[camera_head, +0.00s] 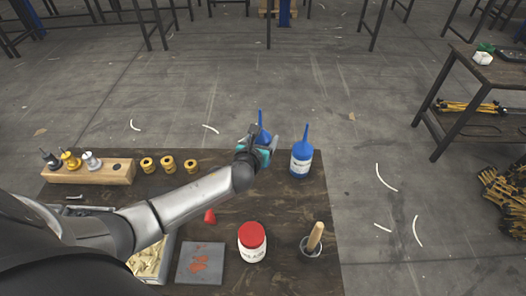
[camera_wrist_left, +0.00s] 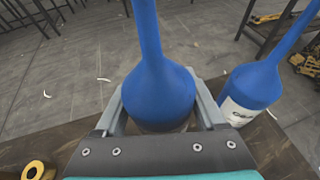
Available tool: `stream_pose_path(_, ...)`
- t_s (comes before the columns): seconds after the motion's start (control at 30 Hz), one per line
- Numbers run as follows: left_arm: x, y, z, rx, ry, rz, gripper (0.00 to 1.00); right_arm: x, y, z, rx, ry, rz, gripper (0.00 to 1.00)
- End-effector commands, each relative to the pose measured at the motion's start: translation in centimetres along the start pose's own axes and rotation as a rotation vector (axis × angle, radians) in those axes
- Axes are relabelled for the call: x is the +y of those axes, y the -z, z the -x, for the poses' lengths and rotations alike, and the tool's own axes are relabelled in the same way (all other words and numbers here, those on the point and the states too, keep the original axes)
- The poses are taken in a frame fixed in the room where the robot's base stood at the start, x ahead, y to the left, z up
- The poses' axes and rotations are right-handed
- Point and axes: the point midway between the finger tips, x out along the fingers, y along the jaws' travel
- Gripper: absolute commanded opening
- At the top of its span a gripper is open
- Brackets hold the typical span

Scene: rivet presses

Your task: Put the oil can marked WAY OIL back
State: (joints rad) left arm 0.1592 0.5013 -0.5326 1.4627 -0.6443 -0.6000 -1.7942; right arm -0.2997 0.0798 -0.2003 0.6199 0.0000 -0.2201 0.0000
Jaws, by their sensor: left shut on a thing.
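My left gripper (camera_head: 266,148) is shut around a blue oil can (camera_head: 263,134) with a long spout, near the back edge of the bench. The left wrist view shows this can (camera_wrist_left: 158,92) upright between the two fingers; its label is hidden, and I cannot tell whether its base touches the bench. A second blue oil can (camera_head: 301,160) stands upright just to the right on the bench, apart from the held one. Its white label shows partly in the left wrist view (camera_wrist_left: 240,112), too little to read surely. My right gripper is not in view.
On the dark bench (camera_head: 295,210) are a wooden block (camera_head: 90,173) with several spools, loose brass spools (camera_head: 168,164), a red-lidded jar (camera_head: 252,242), a grey mat (camera_head: 200,263) and a cup with a wooden handle (camera_head: 313,242). The bench's back edge lies close to the cans.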

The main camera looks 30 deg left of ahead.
Motion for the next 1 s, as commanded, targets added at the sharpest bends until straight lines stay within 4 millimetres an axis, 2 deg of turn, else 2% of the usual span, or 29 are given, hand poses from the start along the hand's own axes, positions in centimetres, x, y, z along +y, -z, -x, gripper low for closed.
stream_pose_path(0.3,0.0,3.8,-1.5,0.001,0.000,0.001,0.00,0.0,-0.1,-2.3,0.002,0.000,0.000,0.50)
stream_pose_path(0.7,0.0,4.1,-1.7,-0.001,0.001,0.000,0.00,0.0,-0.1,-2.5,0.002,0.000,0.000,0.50)
stream_pose_path(0.73,0.0,4.1,-1.6,0.001,0.000,0.000,0.74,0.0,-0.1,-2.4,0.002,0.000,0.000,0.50)
stream_pose_path(0.93,0.0,4.1,-1.6,0.001,0.000,0.000,0.97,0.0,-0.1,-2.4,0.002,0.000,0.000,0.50)
stream_pose_path(1.0,0.0,4.1,-1.6,0.001,0.000,0.000,1.00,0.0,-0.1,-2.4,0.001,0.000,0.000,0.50)
